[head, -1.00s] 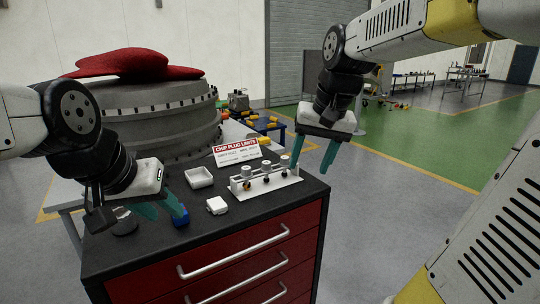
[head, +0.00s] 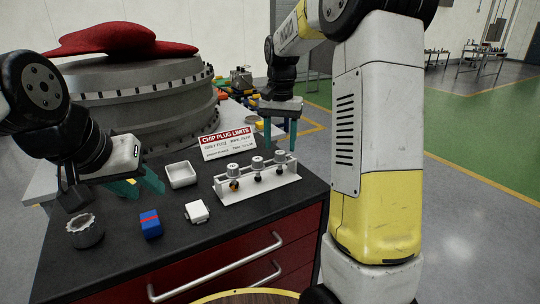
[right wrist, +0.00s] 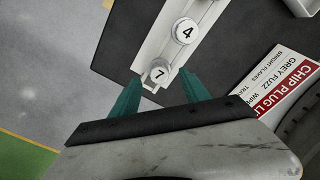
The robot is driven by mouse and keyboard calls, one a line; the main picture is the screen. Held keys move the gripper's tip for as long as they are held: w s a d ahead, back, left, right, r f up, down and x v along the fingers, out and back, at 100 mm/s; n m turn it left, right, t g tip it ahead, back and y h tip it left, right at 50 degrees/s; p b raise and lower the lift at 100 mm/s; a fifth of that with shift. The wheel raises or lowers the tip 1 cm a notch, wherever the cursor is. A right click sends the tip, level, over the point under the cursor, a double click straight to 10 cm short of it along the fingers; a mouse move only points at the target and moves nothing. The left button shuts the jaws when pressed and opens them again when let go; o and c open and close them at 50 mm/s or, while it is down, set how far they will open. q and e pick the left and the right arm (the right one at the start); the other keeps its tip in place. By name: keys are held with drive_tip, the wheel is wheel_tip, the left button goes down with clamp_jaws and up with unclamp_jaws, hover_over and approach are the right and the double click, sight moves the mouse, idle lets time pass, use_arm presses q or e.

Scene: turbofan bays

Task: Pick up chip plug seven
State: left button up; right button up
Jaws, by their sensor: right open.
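Chip plug seven (right wrist: 158,73) has a round pale cap marked 7 and sits at the near end of the white rack (right wrist: 150,48) in the right wrist view. In the head view it is the rightmost plug (head: 280,157). My right gripper (right wrist: 160,92) is open, with one teal finger on each side of the rack end by plug seven. It also shows in the head view (head: 280,148), pointing down just behind the plug. Plug four (right wrist: 186,30) stands beyond seven. My left gripper (head: 147,190) is open and empty over the cart's left part.
On the black cart top (head: 185,238) are a white tray (head: 181,174), a small white box (head: 197,211), a blue block with a red band (head: 151,224) and a knurled round part (head: 85,231). A chip plug limits sign (head: 228,143) stands behind the rack.

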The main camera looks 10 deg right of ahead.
sight(280, 152)
drive_tip(key=shift+f, duration=1.6)
clamp_jaws()
